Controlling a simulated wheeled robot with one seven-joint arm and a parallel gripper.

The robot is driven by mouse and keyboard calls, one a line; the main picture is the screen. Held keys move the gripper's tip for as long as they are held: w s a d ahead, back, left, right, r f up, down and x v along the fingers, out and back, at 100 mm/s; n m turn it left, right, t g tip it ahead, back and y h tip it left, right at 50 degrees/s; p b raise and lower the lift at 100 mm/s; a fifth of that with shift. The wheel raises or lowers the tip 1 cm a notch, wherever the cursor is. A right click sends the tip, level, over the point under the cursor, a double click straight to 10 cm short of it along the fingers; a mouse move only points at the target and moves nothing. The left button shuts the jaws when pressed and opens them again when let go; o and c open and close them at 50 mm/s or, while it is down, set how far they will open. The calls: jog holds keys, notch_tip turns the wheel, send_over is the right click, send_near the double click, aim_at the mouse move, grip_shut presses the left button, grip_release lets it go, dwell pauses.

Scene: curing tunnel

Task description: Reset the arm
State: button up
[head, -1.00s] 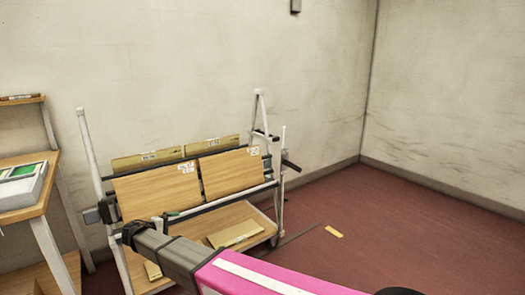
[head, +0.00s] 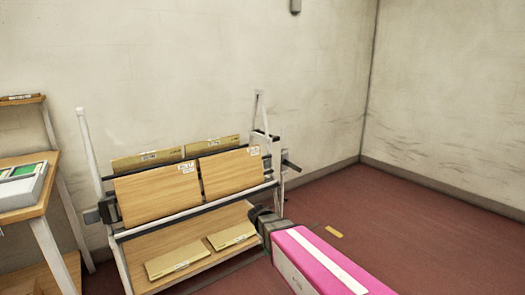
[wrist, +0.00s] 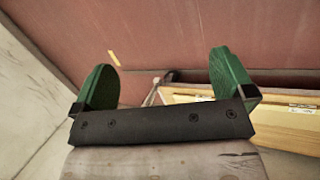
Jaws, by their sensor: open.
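My gripper (wrist: 165,90) shows in the wrist view with its two green fingers spread wide apart and nothing between them. In the head view my arm reaches in from the bottom right, and its dark end lies in front of the right side of a wheeled rack; the fingers are hidden there. The rack (head: 87,150) has white posts and holds wooden boards on slanted tiers. Its right end also shows in the wrist view, beyond the right finger.
Two narrow boards (head: 178,265) (head: 231,236) lie on the rack's bottom shelf (head: 150,243). A wooden workbench (head: 45,207) with a grey tray (head: 25,188) stands at the left. A small yellow piece (head: 333,232) lies on the red floor, which is clear at the right.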

jog(key=s+d+m+y, duration=0.4)
jog(key=s+d, duration=0.4)
jog(key=d, duration=0.5)
jog(key=shift+s+d+r+m+g+y, duration=0.25)
jog(key=shift+s+m+g+y, duration=0.05)
jog(key=shift+m+g+y, duration=0.1)
